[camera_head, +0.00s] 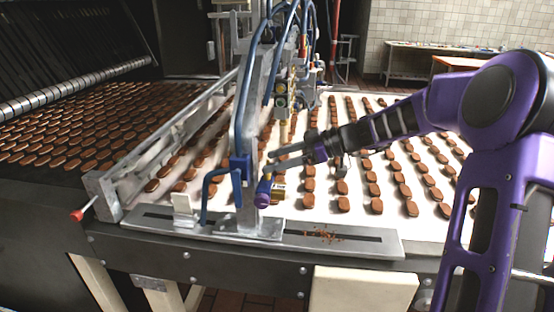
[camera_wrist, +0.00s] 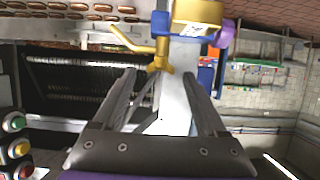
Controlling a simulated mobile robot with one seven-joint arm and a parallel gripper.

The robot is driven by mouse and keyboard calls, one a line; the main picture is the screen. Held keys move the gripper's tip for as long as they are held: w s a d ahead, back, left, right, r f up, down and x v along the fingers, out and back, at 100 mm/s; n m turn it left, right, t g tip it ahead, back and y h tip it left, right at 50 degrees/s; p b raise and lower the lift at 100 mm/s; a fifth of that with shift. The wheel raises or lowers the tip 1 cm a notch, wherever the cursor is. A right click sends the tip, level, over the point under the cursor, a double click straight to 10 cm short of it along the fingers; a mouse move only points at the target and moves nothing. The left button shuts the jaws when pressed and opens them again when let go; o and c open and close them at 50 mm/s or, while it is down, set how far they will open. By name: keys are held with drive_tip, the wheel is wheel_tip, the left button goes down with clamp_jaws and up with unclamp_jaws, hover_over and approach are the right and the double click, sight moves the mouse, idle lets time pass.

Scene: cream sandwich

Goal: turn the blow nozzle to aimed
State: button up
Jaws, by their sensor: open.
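The blow nozzle appears to be the brass fitting with a thin angled arm (camera_wrist: 135,42) in the wrist view, beside a grey upright post (camera_wrist: 176,105). Next to it are a labelled brass cylinder (camera_wrist: 195,12) and a purple knob (camera_wrist: 225,33). In the head view the purple part (camera_head: 262,197) and labelled brass part (camera_head: 279,190) sit low on the post, just below my fingertips. My gripper (camera_head: 270,160) is open; in the wrist view its two fingers (camera_wrist: 160,76) point toward the brass fitting with nothing clearly held between them. Contact with the fitting cannot be told.
A white conveyor (camera_head: 325,217) carries rows of brown biscuits behind and right of the post. Blue hoses (camera_head: 272,60) and a bent blue handle (camera_head: 208,190) are close by. A metal rail plate (camera_head: 355,240) runs along the front. Coloured buttons (camera_wrist: 14,122) show at the wrist view's left.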

drive_tip(key=shift+c, duration=0.2)
clamp_jaws()
drive_tip(key=m+t+b, duration=0.1)
drive_tip(key=b, duration=0.2)
drive_tip(key=m+t+h+b, duration=0.1)
drive_tip(key=b, duration=0.2)
drive_tip(key=s+m+t+b, duration=0.1)
drive_tip(key=t+b, duration=0.1)
drive_tip(key=b, duration=0.1)
drive_tip(key=shift+a+m+h, duration=0.2)
drive_tip(key=shift+m+h, duration=0.1)
drive_tip(key=shift+m, duration=0.1)
drive_tip(key=shift+m+t, duration=0.5)
drive_tip(key=shift+t, duration=0.1)
drive_tip(key=shift+o, duration=0.2)
unclamp_jaws()
